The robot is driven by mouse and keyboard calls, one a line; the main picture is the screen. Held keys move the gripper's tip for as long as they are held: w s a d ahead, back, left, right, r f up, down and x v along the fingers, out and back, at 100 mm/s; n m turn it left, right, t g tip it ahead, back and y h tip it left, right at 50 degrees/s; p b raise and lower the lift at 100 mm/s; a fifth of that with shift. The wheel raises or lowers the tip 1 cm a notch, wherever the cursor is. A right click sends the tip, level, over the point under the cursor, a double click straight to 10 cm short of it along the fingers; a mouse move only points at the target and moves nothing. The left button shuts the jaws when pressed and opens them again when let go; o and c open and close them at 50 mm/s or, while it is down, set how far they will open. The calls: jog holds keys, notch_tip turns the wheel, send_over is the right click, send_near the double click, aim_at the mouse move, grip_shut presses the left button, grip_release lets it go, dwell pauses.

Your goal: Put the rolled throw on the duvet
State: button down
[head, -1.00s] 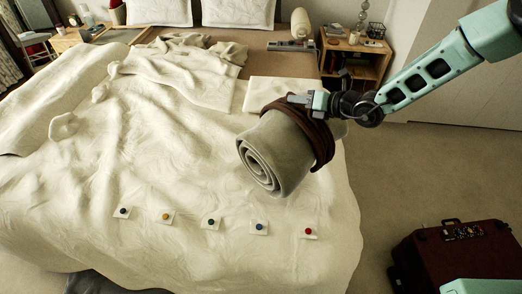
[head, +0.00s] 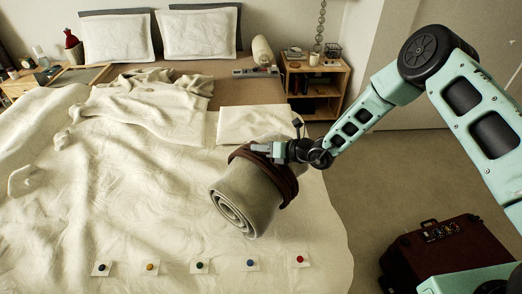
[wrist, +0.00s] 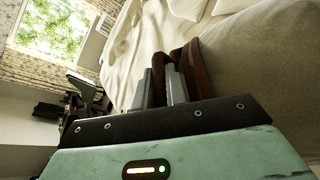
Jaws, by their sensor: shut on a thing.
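The rolled throw (head: 245,197) is a grey-beige roll with its spiral end facing the front left and a dark brown strap (head: 284,180) around it. My gripper (head: 262,148) is shut on the brown strap at the top of the roll. The strap between the fingers also shows in the wrist view (wrist: 196,68). The roll hangs tilted over the right side of the cream duvet (head: 110,180). I cannot tell whether its lower end touches the duvet.
Several coloured buttons on white cards, such as the red one (head: 300,260), lie along the duvet's front. A folded white cloth (head: 255,122) lies behind the roll. A wooden nightstand (head: 318,85) stands back right. A dark red suitcase (head: 440,255) is on the floor at right.

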jog(key=shift+f, duration=0.7)
jog(key=shift+f, duration=0.2)
jog(key=c, duration=1.4)
grip_release()
jog(key=shift+c, duration=0.2)
